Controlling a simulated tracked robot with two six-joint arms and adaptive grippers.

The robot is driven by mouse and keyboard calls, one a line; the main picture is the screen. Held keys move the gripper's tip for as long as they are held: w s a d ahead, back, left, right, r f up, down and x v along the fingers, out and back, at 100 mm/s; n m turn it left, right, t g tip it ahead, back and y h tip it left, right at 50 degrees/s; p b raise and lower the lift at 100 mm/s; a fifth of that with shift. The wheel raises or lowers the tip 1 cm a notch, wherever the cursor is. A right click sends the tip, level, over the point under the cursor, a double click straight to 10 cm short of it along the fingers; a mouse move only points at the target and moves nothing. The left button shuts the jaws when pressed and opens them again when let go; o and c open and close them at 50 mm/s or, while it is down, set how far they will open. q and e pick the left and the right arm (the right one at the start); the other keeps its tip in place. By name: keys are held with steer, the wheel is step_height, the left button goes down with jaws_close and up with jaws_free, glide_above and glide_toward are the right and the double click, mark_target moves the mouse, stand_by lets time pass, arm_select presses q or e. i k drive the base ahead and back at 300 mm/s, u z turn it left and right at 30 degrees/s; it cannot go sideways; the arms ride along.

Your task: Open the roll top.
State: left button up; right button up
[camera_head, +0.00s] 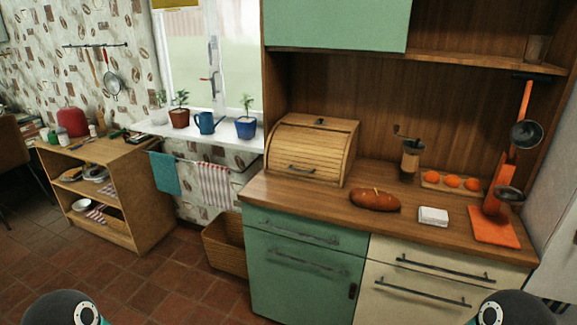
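A wooden bread box with a slatted roll top (305,151) stands on the left part of the wooden counter. The roll top is down, covering the front. A dark bar handle (301,169) sits low on its front, and a small dark piece is on its flat top. Neither of my grippers shows in the head view. Only dark rounded parts of my arms show at the bottom left and bottom right edges, well away from the bread box.
A green cabinet (337,24) hangs above. Floor space is clear at left front.

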mark_target(332, 145)
steer(key=z, duration=0.3)
steer(key=i, duration=0.9)
steer(key=u, duration=1.65)
steer(key=k, duration=0.85)
steer(key=z, duration=0.35)
steer(key=i, duration=0.4)
